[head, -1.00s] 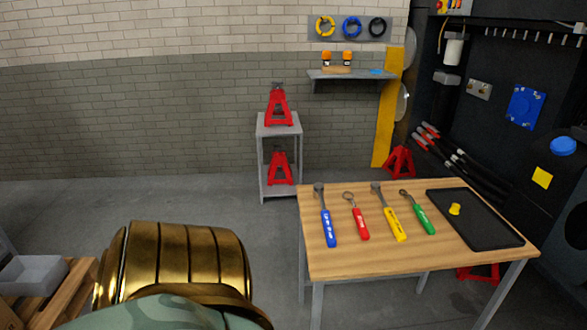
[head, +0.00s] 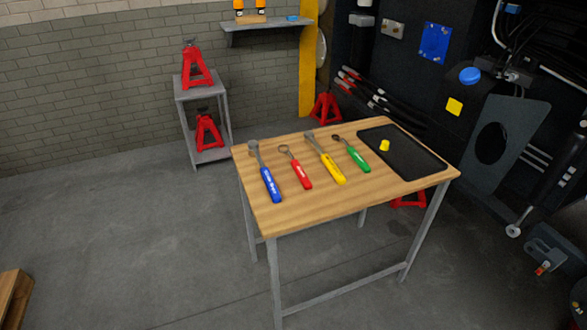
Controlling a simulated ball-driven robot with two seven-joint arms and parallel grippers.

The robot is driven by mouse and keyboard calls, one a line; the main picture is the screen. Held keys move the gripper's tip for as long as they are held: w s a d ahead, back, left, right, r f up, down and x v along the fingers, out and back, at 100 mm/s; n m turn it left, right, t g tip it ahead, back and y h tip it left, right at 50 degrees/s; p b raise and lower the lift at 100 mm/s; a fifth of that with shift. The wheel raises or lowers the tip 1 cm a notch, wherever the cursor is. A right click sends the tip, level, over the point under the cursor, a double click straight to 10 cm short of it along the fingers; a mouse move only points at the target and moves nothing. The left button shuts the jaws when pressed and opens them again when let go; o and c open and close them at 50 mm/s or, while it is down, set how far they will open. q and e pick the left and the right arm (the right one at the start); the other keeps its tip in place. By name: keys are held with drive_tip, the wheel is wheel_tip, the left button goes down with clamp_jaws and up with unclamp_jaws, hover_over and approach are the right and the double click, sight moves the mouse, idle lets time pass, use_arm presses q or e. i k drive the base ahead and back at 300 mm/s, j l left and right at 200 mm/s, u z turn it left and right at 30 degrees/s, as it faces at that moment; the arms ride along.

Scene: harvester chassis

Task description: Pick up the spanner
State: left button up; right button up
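Several hand tools with coloured handles lie side by side on the wooden table, heads toward its back edge. From left to right they are a blue-handled tool (head: 266,175), a red-handled tool (head: 300,174) with a ring-shaped end, a yellow-handled tool (head: 329,165) and a green-handled tool (head: 356,157). Their metal heads are small here, so I cannot tell for sure which is the spanner. All of them lie apart and uncovered. Neither of my grippers is in view.
The wooden table (head: 300,207) stands on grey metal legs. A black tray (head: 412,158) with a yellow piece (head: 384,145) lies on its right side. A grey stand (head: 213,155) holds red jacks behind. Dark machinery fills the right.

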sight(305, 181)
drive_tip(key=l+u, duration=0.15)
drive_tip(key=u, duration=0.9)
drive_tip(key=l+u, duration=0.3)
drive_tip(key=k+l+u, duration=0.1)
drive_tip(key=l+u, duration=0.2)
drive_tip(key=l, duration=0.2)
drive_tip(key=k+l+u, duration=0.1)
drive_tip(key=l+u, duration=0.2)
drive_tip(key=k+l+u, duration=0.3)
drive_tip(key=l, duration=0.15)
drive_tip(key=i+l, duration=0.05)
drive_tip(key=i, duration=0.05)
